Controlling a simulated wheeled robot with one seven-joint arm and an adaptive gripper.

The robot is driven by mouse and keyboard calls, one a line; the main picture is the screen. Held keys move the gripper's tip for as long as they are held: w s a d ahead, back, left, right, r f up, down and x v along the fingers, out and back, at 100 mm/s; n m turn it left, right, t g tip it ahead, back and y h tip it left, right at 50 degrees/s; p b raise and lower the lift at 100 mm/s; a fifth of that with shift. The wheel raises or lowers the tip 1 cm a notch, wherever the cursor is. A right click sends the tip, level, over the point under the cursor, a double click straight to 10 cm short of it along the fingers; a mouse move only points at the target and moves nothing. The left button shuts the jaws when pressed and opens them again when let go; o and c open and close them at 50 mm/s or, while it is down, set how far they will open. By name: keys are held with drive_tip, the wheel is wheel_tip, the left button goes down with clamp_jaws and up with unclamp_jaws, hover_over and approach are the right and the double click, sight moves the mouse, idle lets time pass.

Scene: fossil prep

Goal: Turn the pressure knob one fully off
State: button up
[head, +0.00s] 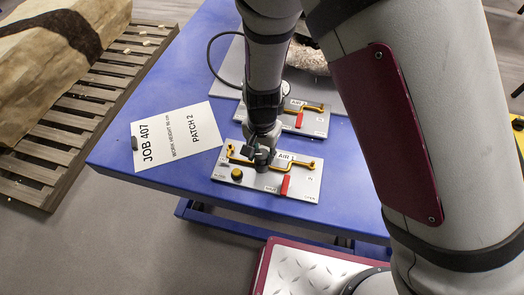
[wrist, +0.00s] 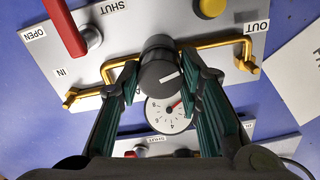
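The near air panel (head: 305,186), whose label seems to read AIR 1, lies on the blue table. Its black pressure knob (wrist: 158,62) sits on a yellow pipe (wrist: 122,66) between the IN and OUT labels. A white line on the knob points right and slightly up in the wrist view. A round gauge (wrist: 164,120) sits below it there, with a red needle. My gripper (wrist: 160,72) has its teal-padded fingers on either side of the knob, very close; I cannot tell whether they touch it. In the head view my gripper (head: 262,158) hides most of the knob.
The panel also carries a red lever (wrist: 72,28) by OPEN and SHUT, and a yellow button (wrist: 210,8). A second panel (head: 313,122) with its own red lever stands behind. A JOB 407 sheet (head: 176,137) lies left on the blue table (head: 120,150).

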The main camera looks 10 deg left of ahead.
sight(262, 154)
drive_tip(key=shift+c, duration=0.8)
drive_tip(key=shift+n, duration=1.6)
drive_tip(key=o, duration=1.2)
drive_tip(key=shift+c, duration=0.2)
wheel_tip(262, 154, up, 12)
